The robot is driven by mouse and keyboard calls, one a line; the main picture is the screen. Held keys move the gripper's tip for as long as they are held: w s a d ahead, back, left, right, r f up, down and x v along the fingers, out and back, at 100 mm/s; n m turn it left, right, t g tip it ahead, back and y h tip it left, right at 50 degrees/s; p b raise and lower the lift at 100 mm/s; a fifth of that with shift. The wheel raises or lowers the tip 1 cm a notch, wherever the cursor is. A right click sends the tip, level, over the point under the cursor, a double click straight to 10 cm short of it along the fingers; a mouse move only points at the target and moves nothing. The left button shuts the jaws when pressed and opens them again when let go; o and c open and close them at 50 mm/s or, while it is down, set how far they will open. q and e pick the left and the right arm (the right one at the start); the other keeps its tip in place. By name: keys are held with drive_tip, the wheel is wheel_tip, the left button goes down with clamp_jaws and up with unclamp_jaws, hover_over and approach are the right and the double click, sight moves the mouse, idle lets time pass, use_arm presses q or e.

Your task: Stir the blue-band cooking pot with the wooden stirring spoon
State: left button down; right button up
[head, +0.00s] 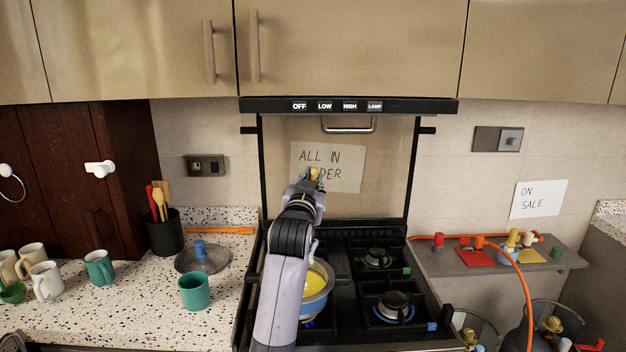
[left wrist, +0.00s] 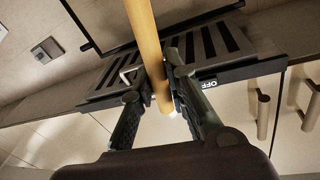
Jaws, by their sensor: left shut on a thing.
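The cooking pot (head: 318,302), with yellow contents, stands on the left front burner of the stove in the head view. My left gripper (head: 309,186) is raised above and behind the pot, in front of the back panel. It is shut on the wooden stirring spoon (left wrist: 147,45), whose handle runs between the fingers in the left wrist view (left wrist: 160,75). Only a small end of the spoon (head: 314,173) shows above the gripper in the head view; its other end is hidden. My right gripper is not in view.
The hood (head: 420,106) hangs above the stove. A black utensil holder (head: 165,235), a lid (head: 202,259) and several mugs (head: 194,291) stand on the left counter. A shelf (head: 470,268) with coloured items and an orange hose (head: 525,290) is at right.

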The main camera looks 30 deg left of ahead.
use_arm(q)
wheel_tip(320, 180, down, 11)
drive_tip(key=b, duration=0.6)
drive_tip(key=shift+f+b, duration=0.2)
drive_tip(key=shift+b, duration=0.1)
drive_tip(key=shift+w+a, duration=0.15)
